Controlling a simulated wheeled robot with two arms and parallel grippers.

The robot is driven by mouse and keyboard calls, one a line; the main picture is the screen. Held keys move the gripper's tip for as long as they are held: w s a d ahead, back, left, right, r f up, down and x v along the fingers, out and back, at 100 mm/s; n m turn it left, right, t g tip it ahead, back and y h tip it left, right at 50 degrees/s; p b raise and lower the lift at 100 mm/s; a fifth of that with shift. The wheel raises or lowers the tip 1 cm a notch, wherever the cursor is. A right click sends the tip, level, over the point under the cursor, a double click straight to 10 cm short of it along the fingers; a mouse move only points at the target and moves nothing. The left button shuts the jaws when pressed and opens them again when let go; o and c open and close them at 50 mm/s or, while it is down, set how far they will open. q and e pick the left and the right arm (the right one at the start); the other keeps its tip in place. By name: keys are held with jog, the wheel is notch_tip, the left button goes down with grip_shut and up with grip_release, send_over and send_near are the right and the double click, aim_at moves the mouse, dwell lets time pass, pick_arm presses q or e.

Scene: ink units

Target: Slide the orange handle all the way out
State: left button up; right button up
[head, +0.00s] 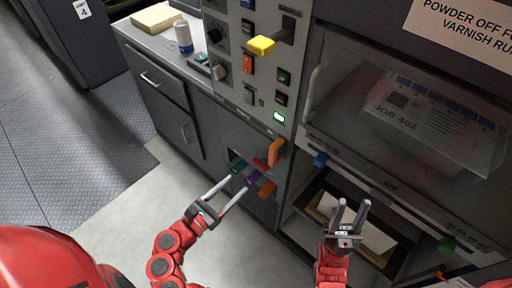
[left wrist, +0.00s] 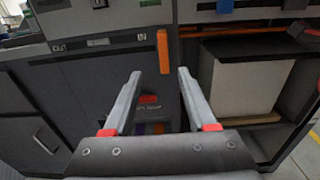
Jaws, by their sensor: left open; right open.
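An upright orange handle (head: 276,152) sticks out from the front of the grey cabinet, just under the control panel. In the left wrist view the orange handle (left wrist: 163,51) stands upright just beyond the gap between my fingertips. My left gripper (head: 241,181) is open and empty, below and to the left of the handle in the head view and apart from it. The open jaws also show in the left wrist view (left wrist: 160,72). My right gripper (head: 354,203) is open and empty in front of the tray opening. Another orange piece (head: 267,188) sits lower on the cabinet.
Green (head: 238,167), red (head: 260,163) and purple (head: 254,179) pieces sit in an opening below the handle. A yellow lever (head: 262,45) juts from the panel above. A white stack (head: 365,238) lies in the bay on the right. The floor at left is clear.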

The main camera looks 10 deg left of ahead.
aim_at(271, 153)
pick_arm(q)
jog(key=p+x, duration=0.1)
jog(key=x, duration=0.4)
jog(key=p+x, duration=0.2)
jog(key=x, duration=0.4)
jog(key=r+p+x, duration=0.1)
jog(key=x, duration=0.4)
jog(key=shift+d+p, duration=0.35)
jog(key=shift+d, duration=0.05)
jog(key=shift+w+d+f, duration=0.15)
jog(key=shift+w+d, duration=0.1)
jog(key=shift+w, duration=0.1)
grip_shut()
dwell(0.3)
